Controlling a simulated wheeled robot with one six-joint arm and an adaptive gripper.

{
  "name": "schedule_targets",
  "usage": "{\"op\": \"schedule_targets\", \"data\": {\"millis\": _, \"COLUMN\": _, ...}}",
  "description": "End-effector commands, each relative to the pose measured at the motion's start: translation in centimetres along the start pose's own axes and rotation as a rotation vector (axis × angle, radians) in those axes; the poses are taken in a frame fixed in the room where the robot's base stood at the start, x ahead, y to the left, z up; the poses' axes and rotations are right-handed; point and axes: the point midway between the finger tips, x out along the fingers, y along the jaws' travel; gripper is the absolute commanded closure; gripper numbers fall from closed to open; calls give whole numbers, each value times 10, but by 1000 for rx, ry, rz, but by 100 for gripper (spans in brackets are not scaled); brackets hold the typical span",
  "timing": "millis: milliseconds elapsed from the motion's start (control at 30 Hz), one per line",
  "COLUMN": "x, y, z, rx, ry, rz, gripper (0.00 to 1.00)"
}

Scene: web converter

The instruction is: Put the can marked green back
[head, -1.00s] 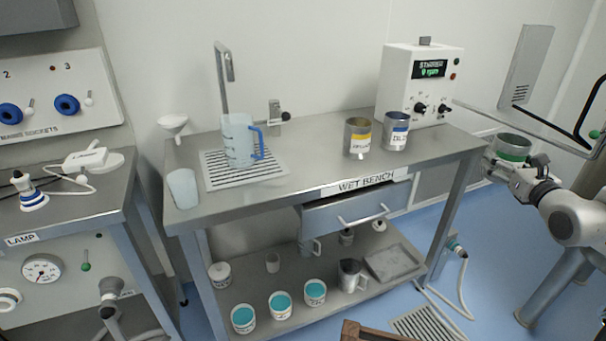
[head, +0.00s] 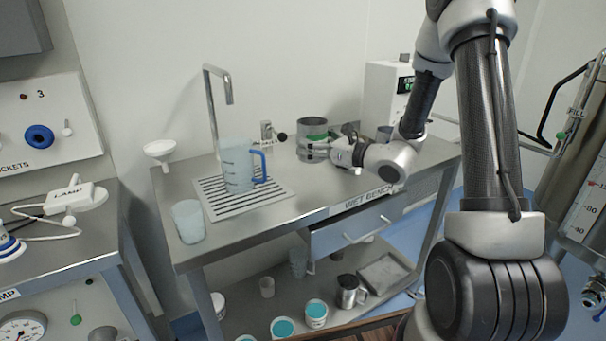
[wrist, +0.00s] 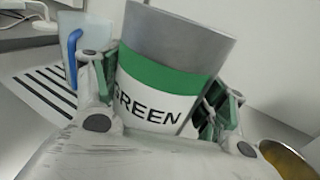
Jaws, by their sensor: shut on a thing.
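The metal can marked green (head: 312,128) has a green band and, in the wrist view (wrist: 165,70), a white label reading GREEN. My gripper (head: 318,150) is shut on the can, with a finger on each side of it. The can is over the back middle of the wet bench (head: 290,205), right of the drain grid. I cannot tell whether its base touches the bench top. In the wrist view the can looks slightly tilted.
A blue-handled jug (head: 237,165) stands on the drain grid, with a clear beaker (head: 188,221) and a white funnel (head: 160,151) to the left. A yellow can (wrist: 290,158) is close at right in the wrist view. The stirrer box (head: 382,90) is partly behind my arm.

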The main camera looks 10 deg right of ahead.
Motion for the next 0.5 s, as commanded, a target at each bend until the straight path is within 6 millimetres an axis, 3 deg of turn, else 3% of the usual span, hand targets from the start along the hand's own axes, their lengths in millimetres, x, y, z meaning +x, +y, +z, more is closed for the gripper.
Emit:
{"op": "schedule_targets", "data": {"millis": 100, "x": 0, "y": 0, "z": -25, "rx": 5, "ry": 2, "rz": -1, "gripper": 66}}
{"op": "schedule_targets", "data": {"millis": 500, "x": 1, "y": 0, "z": -77, "rx": 2, "ry": 1, "rz": -2, "gripper": 66}}
